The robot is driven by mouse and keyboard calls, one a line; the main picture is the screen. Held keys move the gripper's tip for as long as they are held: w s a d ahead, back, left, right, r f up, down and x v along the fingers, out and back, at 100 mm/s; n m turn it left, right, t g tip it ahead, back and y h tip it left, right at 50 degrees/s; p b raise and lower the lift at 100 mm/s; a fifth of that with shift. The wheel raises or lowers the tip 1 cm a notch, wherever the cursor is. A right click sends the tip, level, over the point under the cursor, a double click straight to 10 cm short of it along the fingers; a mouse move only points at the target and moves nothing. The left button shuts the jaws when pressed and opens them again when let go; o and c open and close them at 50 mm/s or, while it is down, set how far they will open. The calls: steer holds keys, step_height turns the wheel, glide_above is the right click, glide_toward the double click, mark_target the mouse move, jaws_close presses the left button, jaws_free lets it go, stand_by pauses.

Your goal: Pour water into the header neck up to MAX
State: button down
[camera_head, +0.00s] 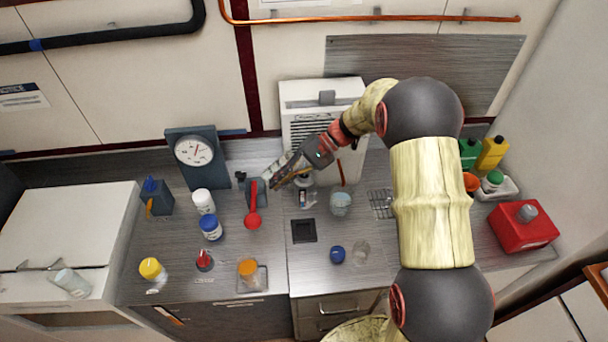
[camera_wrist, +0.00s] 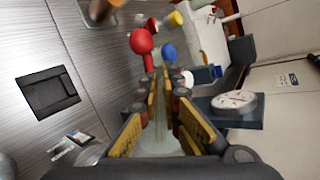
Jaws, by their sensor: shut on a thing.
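My gripper (camera_head: 284,174) is at the back of the counter, in front of the white louvred unit (camera_head: 300,92). In the wrist view my gripper (camera_wrist: 160,88) is shut on a clear, see-through vessel (camera_wrist: 162,142); its shape is mostly hidden by the fingers. I cannot tell its water level. A small fitting with a label (camera_head: 304,198) stands just right of and below the gripper; I cannot tell whether it is the header neck. No MAX mark is readable. A clear glass with bluish contents (camera_head: 341,204) stands further right.
A red-handled lever (camera_head: 252,218) stands left of the gripper, with a dial gauge (camera_head: 195,152) behind.

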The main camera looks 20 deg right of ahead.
steer(key=shift+d+y+b, duration=0.15)
steer(key=shift+y+b, duration=0.2)
steer(key=shift+y, duration=0.25)
stand_by(1.5)
steer(key=shift+d+r+y, duration=0.25)
steer(key=shift+r+y, duration=0.35)
steer(key=shift+y, duration=0.2)
stand_by(2.2)
steer(key=shift+w+d+r+y+p, duration=0.15)
steer(key=shift+r+y, duration=0.1)
steer(key=shift+r, duration=0.25)
steer(key=shift+s+d+r+y+p, duration=0.1)
steer(key=shift+r+y+p, duration=0.1)
steer(key=shift+r, duration=0.3)
steer(key=shift+w+d+r+y+p, duration=0.15)
steer(key=shift+r+y, duration=0.1)
steer(key=shift+r, duration=0.25)
stand_by(0.7)
